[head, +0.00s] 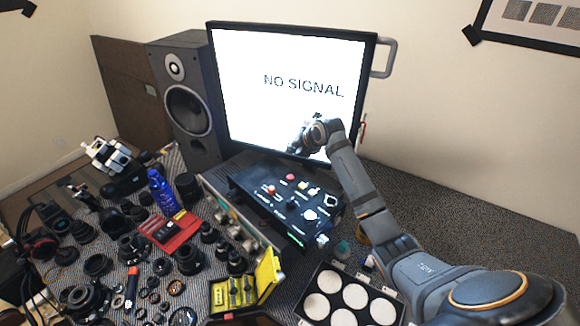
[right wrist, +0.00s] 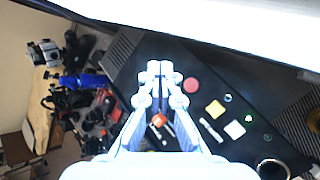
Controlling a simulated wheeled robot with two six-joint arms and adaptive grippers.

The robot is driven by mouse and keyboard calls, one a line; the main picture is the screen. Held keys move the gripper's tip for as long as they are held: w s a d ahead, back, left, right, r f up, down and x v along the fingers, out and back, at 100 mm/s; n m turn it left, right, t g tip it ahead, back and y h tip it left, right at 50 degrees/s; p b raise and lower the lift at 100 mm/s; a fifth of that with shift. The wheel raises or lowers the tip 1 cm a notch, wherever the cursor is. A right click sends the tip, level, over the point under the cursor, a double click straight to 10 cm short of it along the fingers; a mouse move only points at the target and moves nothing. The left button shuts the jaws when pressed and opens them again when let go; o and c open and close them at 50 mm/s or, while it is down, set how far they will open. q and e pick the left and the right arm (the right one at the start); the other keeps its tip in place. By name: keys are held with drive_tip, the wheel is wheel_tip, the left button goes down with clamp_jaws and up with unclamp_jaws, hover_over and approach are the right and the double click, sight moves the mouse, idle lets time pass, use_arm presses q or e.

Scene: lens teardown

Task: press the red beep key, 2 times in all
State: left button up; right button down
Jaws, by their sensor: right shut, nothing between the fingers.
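A dark control panel (head: 262,205) lies in front of the monitor. It carries a round red key (head: 290,177) near its far edge and a second red control (head: 271,190) nearer the left side. Their labels are too small to read. My right gripper (head: 299,148) is raised above the panel's far side, in front of the screen. In the right wrist view its fingertips (right wrist: 160,68) are together and empty. There the round red key (right wrist: 191,85) shows just right of the fingertips, and the other red control (right wrist: 159,119) shows between the finger links. My left gripper is not in view.
The monitor (head: 285,50) reading "NO SIGNAL" stands close behind the panel. A speaker (head: 185,100) stands to its left. Lens parts, a blue bottle (head: 162,190) and a red case (head: 170,230) crowd the left. A tray of white discs (head: 350,297) lies in front.

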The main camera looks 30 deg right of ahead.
drive_tip(key=f+b, duration=0.2)
drive_tip(key=shift+s+a+f+b, duration=0.2)
drive_tip(key=shift+s+f+b, duration=0.05)
drive_tip(key=shift+s+b, duration=0.15)
drive_tip(key=b, duration=0.4)
hover_over(292, 178)
wheel_tip(292, 178, down, 5)
drive_tip(key=shift+r, duration=0.2)
drive_tip(key=shift+f, duration=0.6)
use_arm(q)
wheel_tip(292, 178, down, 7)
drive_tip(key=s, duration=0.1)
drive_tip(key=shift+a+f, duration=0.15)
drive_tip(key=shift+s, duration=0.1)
use_arm(e)
drive_tip(key=shift+f, duration=0.4)
